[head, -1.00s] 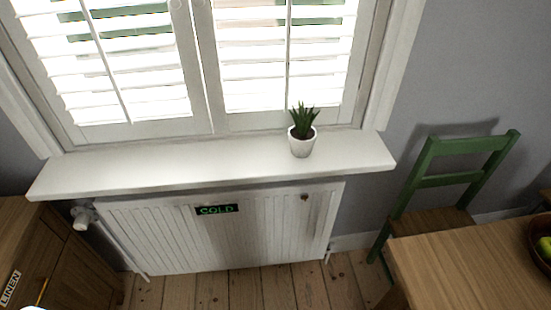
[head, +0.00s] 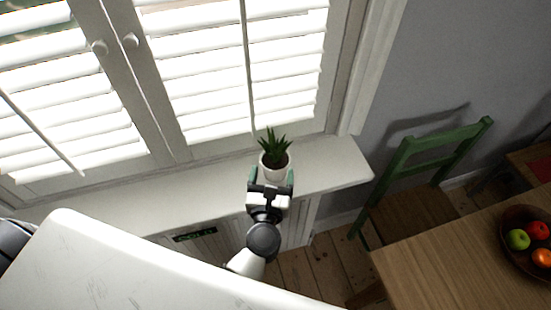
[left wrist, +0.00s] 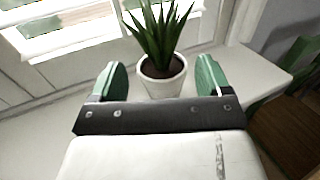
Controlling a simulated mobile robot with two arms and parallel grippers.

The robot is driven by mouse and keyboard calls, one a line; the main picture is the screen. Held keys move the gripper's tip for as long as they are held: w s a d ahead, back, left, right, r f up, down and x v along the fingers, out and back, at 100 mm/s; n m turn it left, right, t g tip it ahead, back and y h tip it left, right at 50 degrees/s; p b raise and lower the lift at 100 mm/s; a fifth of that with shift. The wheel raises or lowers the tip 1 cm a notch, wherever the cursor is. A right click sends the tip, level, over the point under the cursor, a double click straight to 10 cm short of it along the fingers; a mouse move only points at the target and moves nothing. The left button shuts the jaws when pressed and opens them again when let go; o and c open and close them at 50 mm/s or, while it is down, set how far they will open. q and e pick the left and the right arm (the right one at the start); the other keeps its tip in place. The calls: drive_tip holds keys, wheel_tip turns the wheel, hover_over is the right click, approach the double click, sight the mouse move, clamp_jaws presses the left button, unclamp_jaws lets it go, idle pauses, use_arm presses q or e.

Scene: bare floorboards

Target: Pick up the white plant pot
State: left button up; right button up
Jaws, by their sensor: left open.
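The white plant pot (head: 274,171) holds dark soil and a spiky green plant and stands upright on the white window sill. My left gripper (head: 271,177) is at the near side of the pot, open, with its two green-padded fingers pointing at it. In the left wrist view the pot (left wrist: 163,81) sits between and slightly beyond the gripper's fingertips (left wrist: 157,75), with a gap on each side. Its lower part is hidden behind the gripper's dark crossbar. My right gripper is not in view.
The window sill (head: 335,172) ends just right of the pot, and shuttered windows (head: 200,75) rise behind it. To the right are a green chair (head: 405,165) and a wooden table (head: 440,250) with a fruit bowl (head: 509,240).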

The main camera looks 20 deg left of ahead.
sight(274, 157)
use_arm(q)
drive_tip(key=x, duration=0.5)
drive_tip(key=f+x, duration=0.1)
drive_tip(key=x, duration=0.2)
drive_tip(key=shift+w, duration=0.35)
drive_tip(key=shift+s, duration=0.15)
drive_tip(key=shift+c, duration=1.2)
drive_tip(key=c, duration=0.9)
drive_tip(key=shift+c, duration=0.7)
drive_tip(key=shift+r, duration=0.15)
